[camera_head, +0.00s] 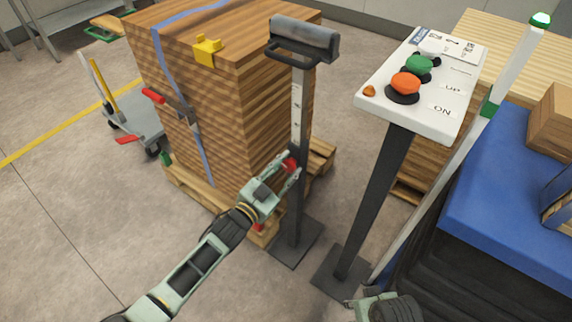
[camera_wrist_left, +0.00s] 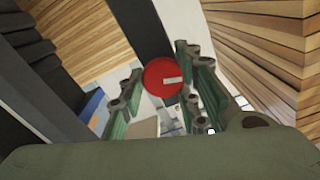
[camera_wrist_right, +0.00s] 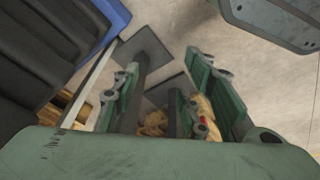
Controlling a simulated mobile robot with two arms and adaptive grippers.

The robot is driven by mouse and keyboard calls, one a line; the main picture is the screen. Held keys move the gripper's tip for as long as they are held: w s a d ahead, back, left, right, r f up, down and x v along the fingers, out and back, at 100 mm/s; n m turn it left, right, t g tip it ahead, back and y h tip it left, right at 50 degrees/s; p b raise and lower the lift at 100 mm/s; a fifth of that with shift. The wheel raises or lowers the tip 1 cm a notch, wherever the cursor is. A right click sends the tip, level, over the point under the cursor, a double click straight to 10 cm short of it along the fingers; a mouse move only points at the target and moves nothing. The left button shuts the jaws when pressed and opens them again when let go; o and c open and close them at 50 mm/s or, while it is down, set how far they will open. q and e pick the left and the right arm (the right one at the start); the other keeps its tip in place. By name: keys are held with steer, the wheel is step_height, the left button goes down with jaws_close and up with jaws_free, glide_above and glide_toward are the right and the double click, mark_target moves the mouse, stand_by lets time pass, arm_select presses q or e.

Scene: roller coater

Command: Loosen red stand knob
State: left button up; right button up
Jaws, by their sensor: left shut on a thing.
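The red stand knob (camera_head: 290,164) is on the dark upright post of the roller stand (camera_head: 300,110), a little below its middle. My left gripper (camera_head: 284,173) reaches it from the lower left and is shut on the knob. In the left wrist view the round red knob (camera_wrist_left: 163,77) with a pale mark on its face sits between the two green fingers (camera_wrist_left: 160,90). My right gripper (camera_wrist_right: 162,85) has its fingers apart with nothing held between them. In the head view only part of the right gripper (camera_head: 375,306) shows at the bottom edge.
A strapped stack of boards (camera_head: 215,100) on a pallet stands behind the stand. A control panel (camera_head: 425,85) on a dark post stands to the right, with green and orange buttons. A blue-topped black case (camera_head: 500,190) fills the right side.

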arm_select(q)
steer(key=n, duration=0.1)
steer(key=n+p, duration=0.1)
steer(key=shift+s+d+f+n, duration=0.2)
steer(key=shift+s+f+n, duration=0.05)
steer(key=shift+n, duration=0.05)
steer(key=shift+n+p, duration=0.3)
steer(key=shift+n, duration=1.1)
arm_select(e)
step_height(320, 180, down, 7)
steer(key=s, duration=0.2)
steer(key=shift+d, duration=0.1)
arm_select(q)
steer(key=shift+d+r, duration=0.1)
steer(key=o, duration=1)
steer(key=shift+c, duration=0.2)
arm_select(e)
steer(key=shift+w+r, duration=0.1)
arm_select(q)
steer(key=shift+s+a, duration=0.25)
steer(key=shift+a, duration=0.05)
steer(key=v, duration=1.1)
steer(key=shift+r, duration=0.2)
arm_select(e)
steer(key=shift+o, duration=0.3)
